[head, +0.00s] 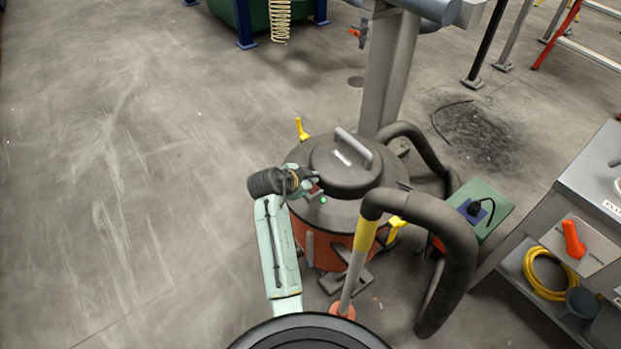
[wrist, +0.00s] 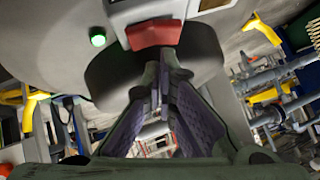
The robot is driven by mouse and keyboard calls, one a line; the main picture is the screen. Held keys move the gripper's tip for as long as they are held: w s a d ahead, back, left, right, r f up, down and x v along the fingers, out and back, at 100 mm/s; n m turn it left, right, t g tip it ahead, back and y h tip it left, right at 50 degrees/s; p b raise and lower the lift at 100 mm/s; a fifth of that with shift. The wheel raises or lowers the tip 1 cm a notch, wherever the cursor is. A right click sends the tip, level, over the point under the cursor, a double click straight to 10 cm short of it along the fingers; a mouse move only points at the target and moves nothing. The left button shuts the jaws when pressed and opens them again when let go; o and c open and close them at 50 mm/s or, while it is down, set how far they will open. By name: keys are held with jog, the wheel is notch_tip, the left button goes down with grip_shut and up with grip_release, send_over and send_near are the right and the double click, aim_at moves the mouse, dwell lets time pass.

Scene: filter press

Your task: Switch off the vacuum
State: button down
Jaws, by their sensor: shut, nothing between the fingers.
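The vacuum is a round machine with a dark grey lid (head: 345,165) and an orange-red drum (head: 325,250), standing on the floor in the head view. A small green lamp (head: 323,200) glows on its lid; the lamp also shows lit in the wrist view (wrist: 98,38). Right of the lamp in the wrist view is a red rocker switch (wrist: 154,33) on a light grey housing. My gripper (wrist: 163,62) is shut and empty, its fingertips right at the lower edge of the switch. I cannot tell whether they touch. In the head view my gripper (head: 310,189) partly hides the switch.
A thick dark hose (head: 450,225) with a yellow-and-grey wand (head: 358,262) stands close in front of the vacuum. A grey column (head: 390,75) rises behind it. A green box (head: 480,208) and a grey cart (head: 590,185) are at right. The floor at left is clear.

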jog(key=shift+w+f, duration=0.1)
jog(key=shift+f, duration=0.25)
jog(key=shift+a, duration=0.1)
jog(key=shift+w+a+f+n+g+h, duration=0.2)
jog(key=shift+w+a+n+g+h, duration=0.1)
jog(key=shift+w+g, duration=0.15)
jog(key=shift+s+d+f, duration=0.1)
jog(key=shift+s+d, duration=0.05)
jog(key=shift+s, duration=0.15)
jog(key=shift+s+d+f+p, duration=0.3)
jog(key=shift+s+d, duration=0.2)
jog(key=shift+s, duration=0.1)
